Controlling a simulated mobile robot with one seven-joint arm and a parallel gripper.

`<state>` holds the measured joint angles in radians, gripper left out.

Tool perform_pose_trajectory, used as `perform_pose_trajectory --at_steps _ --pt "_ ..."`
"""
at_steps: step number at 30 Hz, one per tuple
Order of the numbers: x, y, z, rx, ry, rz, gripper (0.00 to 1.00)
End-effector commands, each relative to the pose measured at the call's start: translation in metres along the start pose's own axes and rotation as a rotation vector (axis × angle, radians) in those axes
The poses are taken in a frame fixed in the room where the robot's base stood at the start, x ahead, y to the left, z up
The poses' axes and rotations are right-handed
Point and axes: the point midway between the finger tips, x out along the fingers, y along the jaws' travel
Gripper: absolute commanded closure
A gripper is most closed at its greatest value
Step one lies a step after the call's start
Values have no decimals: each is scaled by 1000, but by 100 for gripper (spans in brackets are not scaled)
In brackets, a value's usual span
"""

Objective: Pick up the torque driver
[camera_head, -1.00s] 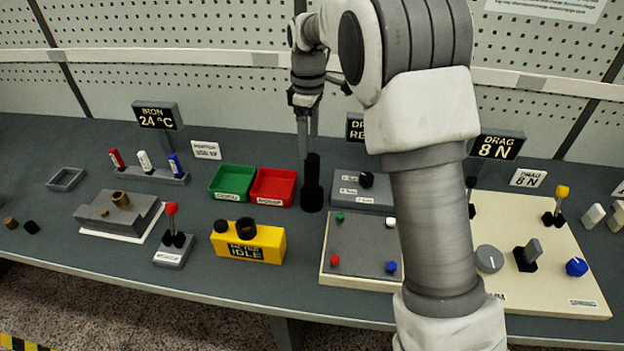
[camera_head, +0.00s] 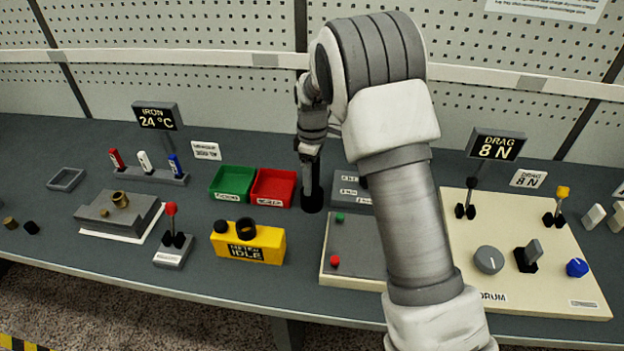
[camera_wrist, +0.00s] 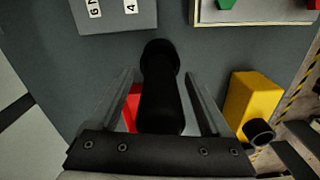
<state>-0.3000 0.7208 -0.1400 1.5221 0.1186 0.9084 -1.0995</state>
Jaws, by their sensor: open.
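The torque driver (camera_head: 312,198) is black and stands upright on the bench, just right of the red bin. In the wrist view the black driver (camera_wrist: 160,95) lies in the gap between my two fingers. My gripper (camera_head: 311,160) is directly over and around its upper part in the head view, pointing down. In the wrist view my gripper (camera_wrist: 161,82) is open, with one finger on each side of the driver and visible space beside it. The driver's upper part is partly hidden by the gripper in the head view.
The red bin (camera_head: 273,187) and green bin (camera_head: 232,183) stand close on the left. A grey labelled box (camera_head: 346,188) is close on the right. A yellow meter (camera_head: 249,243) and a panel with coloured buttons (camera_head: 350,250) are nearer the front edge.

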Motion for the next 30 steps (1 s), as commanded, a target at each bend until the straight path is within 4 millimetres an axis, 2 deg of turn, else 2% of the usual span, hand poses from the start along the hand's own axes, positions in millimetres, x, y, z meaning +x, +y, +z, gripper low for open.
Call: perform_pose_trajectory --at_steps 3,4,17,26,30 --pt "0 0 0 0 0 0 18" --pt "0 0 0 0 0 0 22" --pt "-1 0 0 0 0 0 99" --pt "-2 0 0 0 2 2 100" --pt "-11 1 -1 0 3 3 100"
